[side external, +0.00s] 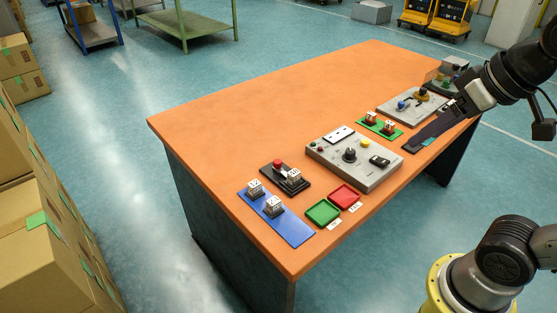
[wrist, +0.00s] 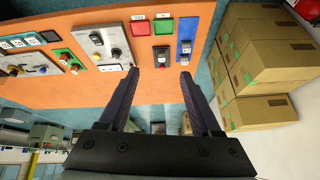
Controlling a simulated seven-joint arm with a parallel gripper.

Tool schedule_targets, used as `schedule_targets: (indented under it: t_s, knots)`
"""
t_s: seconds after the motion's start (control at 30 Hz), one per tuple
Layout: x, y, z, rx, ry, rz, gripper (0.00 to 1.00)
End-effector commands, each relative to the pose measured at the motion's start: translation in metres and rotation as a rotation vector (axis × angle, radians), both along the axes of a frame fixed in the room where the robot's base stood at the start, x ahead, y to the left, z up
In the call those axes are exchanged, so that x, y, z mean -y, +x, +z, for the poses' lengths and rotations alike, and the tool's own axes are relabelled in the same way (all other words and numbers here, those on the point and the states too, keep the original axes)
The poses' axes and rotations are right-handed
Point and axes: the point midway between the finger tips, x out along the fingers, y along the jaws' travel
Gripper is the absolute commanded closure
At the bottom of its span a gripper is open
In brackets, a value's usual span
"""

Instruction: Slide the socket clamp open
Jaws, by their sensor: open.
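My gripper (side external: 417,145) hangs over the right part of the orange table in the side view. In the wrist view its two dark fingers (wrist: 173,82) are spread wide with nothing between them. No part is labelled as the socket clamp. A black base with a red knob and a white marked cube (side external: 285,176) may be it, near the table's left front. It also shows in the wrist view (wrist: 162,57), beyond the fingertips. My gripper is well apart from it. I cannot tell whether the clamp is open or closed.
A blue mat with marked cubes (side external: 290,229), a green tray (side external: 323,212) and a red tray (side external: 345,195) lie around the black base. A grey panel with a dark knob (side external: 345,175) stands between it and my gripper. The table's far left half (side external: 250,115) is clear.

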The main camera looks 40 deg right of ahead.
Motion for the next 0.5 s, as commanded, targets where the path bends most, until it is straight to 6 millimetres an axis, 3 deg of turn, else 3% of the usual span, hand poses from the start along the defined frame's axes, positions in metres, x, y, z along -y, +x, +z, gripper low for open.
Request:
schedule_targets:
  t_s: [0.2, 0.33, 0.5]
  knots:
    - [0.0, 0.067, 0.05, -0.038, 0.045, -0.085, 0.35]
    - [0.0, 0.114, 0.067, -0.074, 0.068, -0.131, 0.35]
    - [0.0, 0.178, 0.071, -0.129, 0.09, -0.186, 0.35]
